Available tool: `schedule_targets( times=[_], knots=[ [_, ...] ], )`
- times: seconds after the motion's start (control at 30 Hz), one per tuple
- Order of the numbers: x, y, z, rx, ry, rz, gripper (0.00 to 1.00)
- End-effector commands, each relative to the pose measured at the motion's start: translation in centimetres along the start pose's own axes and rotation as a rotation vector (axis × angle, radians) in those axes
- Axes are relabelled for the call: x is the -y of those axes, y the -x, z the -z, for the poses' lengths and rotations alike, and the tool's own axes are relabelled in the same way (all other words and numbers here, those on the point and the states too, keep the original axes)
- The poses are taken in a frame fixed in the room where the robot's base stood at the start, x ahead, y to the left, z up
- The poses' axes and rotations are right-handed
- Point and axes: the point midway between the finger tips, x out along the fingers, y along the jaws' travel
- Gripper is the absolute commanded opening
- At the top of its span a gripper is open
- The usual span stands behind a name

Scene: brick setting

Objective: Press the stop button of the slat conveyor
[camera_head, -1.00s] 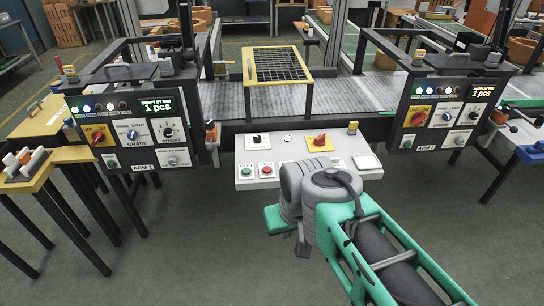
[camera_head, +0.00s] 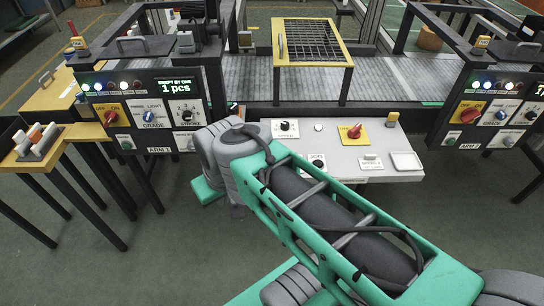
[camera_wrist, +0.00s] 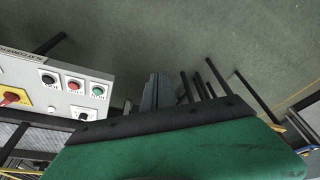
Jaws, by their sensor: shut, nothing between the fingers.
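The conveyor's light grey control panel (camera_head: 345,146) stands in front of the slat conveyor (camera_head: 385,82). In the wrist view, the red stop button (camera_wrist: 74,86) sits on the panel between a green button (camera_wrist: 98,91) and a black one (camera_wrist: 48,79). In the head view, my arm hides the red and green buttons. My gripper (camera_wrist: 157,92) is shut and empty. In the wrist view, it shows beyond the panel's edge on the green button's side, apart from the red button. In the head view, my arm hides the fingers.
A yellow-framed grid (camera_head: 313,45) spans the conveyor. Grey floor lies open in front.

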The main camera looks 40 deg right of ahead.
Motion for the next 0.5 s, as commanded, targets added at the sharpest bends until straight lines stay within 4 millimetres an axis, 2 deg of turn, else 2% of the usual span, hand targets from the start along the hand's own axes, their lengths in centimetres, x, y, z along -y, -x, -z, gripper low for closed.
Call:
schedule_targets(
  times=[0.27,0.37,0.47,0.5],
  knots=[
    [-0.1,0.0,0.1,0.000,0.002,0.000,0.00],
    [-1.0,-0.1,1.3,0.000,0.045,0.004,0.00],
    [-3.7,-0.8,4.2,-0.016,0.171,0.026,0.00],
    [-5.6,-1.4,5.7,-0.034,0.242,0.040,0.00]
  ],
)
